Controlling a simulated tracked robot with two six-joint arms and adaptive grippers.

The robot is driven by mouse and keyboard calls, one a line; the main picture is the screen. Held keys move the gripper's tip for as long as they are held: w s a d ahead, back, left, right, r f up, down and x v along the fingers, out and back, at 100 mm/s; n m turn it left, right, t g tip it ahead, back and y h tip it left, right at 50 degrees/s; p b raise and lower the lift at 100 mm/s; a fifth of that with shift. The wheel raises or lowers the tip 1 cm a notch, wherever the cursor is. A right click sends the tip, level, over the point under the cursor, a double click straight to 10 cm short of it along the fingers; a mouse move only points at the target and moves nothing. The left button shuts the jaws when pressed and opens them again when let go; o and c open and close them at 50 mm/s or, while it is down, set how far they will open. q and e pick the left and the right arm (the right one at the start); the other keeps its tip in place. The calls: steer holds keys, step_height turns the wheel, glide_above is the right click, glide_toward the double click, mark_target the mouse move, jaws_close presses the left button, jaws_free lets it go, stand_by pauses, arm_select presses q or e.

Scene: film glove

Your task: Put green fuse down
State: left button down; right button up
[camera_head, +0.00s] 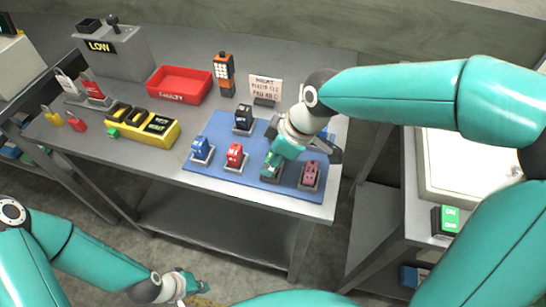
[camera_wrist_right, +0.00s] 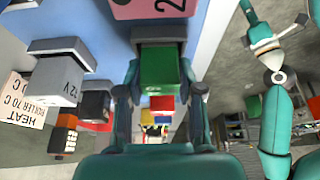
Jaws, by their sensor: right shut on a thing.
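The green fuse (camera_head: 271,163) is at the front of the blue mat (camera_head: 222,128), between the red fuse (camera_head: 235,155) and the pink fuse (camera_head: 310,174). My right gripper (camera_head: 287,146) reaches down from above and is shut on it. In the right wrist view the green fuse (camera_wrist_right: 160,68) sits between the fingers of my right gripper (camera_wrist_right: 160,95), against a grey base. Whether its underside touches the mat is hidden. My left gripper (camera_head: 196,287) hangs low at the bottom, far from the mat; its fingers are too small to read.
A blue fuse (camera_head: 201,149) and a black fuse (camera_head: 243,117) also stand on the mat. Behind are a red tray (camera_head: 180,84), an orange meter (camera_head: 224,74) and a sign (camera_head: 266,88). A yellow box (camera_head: 152,127) stands left. Bare table lies between box and mat.

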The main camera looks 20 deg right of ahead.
steer(key=shift+f, duration=0.1)
steer(key=o, duration=1.2)
steer(key=shift+r, duration=0.2)
steer(key=v, duration=1.2)
steer(key=shift+s+f, duration=0.1)
